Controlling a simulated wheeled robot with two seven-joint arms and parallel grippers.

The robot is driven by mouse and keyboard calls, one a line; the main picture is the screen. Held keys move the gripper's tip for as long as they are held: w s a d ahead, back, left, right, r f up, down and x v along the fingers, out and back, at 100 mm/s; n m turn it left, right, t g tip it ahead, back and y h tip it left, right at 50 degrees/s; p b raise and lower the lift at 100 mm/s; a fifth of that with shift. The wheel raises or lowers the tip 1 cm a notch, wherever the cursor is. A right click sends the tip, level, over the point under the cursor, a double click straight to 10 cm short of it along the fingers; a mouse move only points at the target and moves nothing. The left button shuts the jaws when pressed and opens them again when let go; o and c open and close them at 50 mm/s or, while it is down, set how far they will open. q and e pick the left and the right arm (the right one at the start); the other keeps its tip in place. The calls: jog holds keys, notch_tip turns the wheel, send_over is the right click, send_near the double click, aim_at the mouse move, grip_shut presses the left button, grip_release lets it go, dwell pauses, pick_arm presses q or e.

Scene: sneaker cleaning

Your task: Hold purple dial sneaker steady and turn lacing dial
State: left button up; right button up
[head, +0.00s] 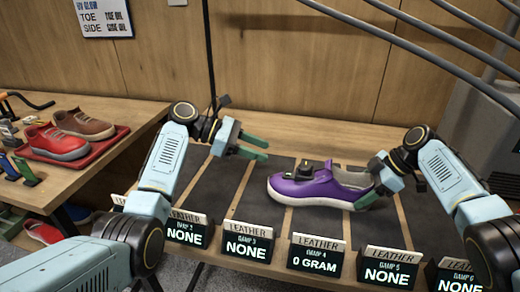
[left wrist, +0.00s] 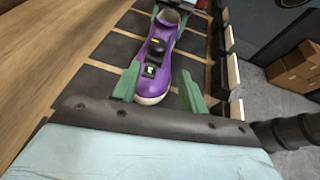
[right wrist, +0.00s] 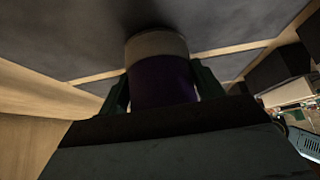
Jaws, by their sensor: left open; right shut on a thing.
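The purple sneaker (head: 312,192) with a white sole lies upright on the dark bench top, its toe pointing left in the head view. A black lacing dial (head: 305,171) sits on top of its front part; it also shows in the left wrist view (left wrist: 152,58). My right gripper (head: 368,190) is shut on the sneaker's heel, and the right wrist view shows the heel (right wrist: 160,82) between its fingers. My left gripper (head: 262,148) is open and empty, above and to the left of the toe, apart from the shoe. In the left wrist view the toe appears between its fingers.
Several display signs (head: 317,254) line the bench's front edge; the one before the sneaker reads 0 GRAM. Wooden strips divide the dark bench top (head: 228,200). At left, a red tray (head: 108,136) holds red and brown shoes. The bench left of the sneaker is clear.

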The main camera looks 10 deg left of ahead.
jog(key=shift+s+d+f, duration=0.1)
jog(key=shift+f, duration=0.25)
jog(key=o, duration=1.3)
jog(key=shift+c, duration=0.2)
jog(key=shift+r, duration=0.2)
jog(key=shift+w+d+r, duration=0.1)
jog(key=shift+w+r, duration=0.1)
jog(key=shift+r, duration=0.1)
jog(key=v, duration=1.1)
jog(key=shift+s+r, duration=0.1)
jog(key=shift+r, duration=0.05)
